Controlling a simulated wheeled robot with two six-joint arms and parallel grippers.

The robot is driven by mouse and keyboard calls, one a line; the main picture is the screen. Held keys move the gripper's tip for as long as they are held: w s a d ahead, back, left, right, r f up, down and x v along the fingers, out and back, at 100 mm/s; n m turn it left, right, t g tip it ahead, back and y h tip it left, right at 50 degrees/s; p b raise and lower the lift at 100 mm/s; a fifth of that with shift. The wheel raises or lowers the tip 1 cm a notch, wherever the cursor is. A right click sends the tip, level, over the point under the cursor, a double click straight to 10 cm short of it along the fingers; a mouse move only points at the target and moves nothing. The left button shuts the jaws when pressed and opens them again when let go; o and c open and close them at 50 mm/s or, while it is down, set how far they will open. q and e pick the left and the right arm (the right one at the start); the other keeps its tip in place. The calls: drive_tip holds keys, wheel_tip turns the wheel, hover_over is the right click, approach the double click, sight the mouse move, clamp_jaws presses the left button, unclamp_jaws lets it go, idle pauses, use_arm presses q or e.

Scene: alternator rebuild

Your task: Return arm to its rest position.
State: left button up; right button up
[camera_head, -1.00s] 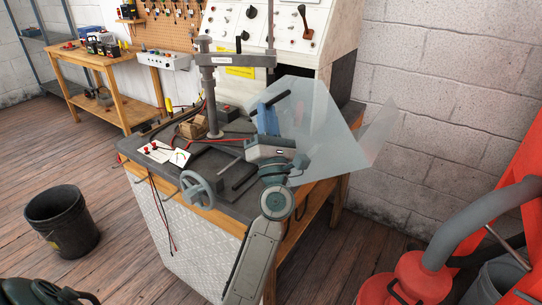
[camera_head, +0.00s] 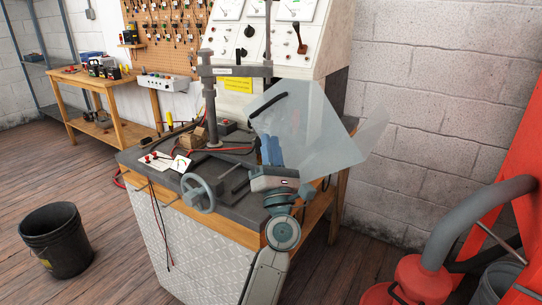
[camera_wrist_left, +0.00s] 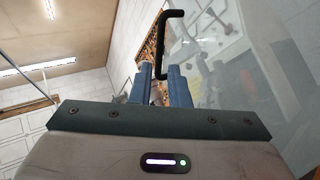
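My left gripper (camera_head: 271,150) has two blue fingers and stands over the right part of the workbench, below and in front of a clear shield (camera_head: 335,128). In the left wrist view, the fingers (camera_wrist_left: 161,85) stand apart with a gap between them. The shield's black handle (camera_head: 267,105) is beyond the fingertips. In the left wrist view, the handle (camera_wrist_left: 160,45) shows through and above the gap, and nothing is seen clamped. My left arm reaches up from the bottom of the head view. My right gripper is not in view.
The workbench (camera_head: 235,228) carries a handwheel (camera_head: 198,193), a press column (camera_head: 211,110), red cables and a white meter card (camera_head: 180,164). A black bucket (camera_head: 55,240) stands on the floor at left. Red equipment (camera_head: 415,280) with a grey hose is at right.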

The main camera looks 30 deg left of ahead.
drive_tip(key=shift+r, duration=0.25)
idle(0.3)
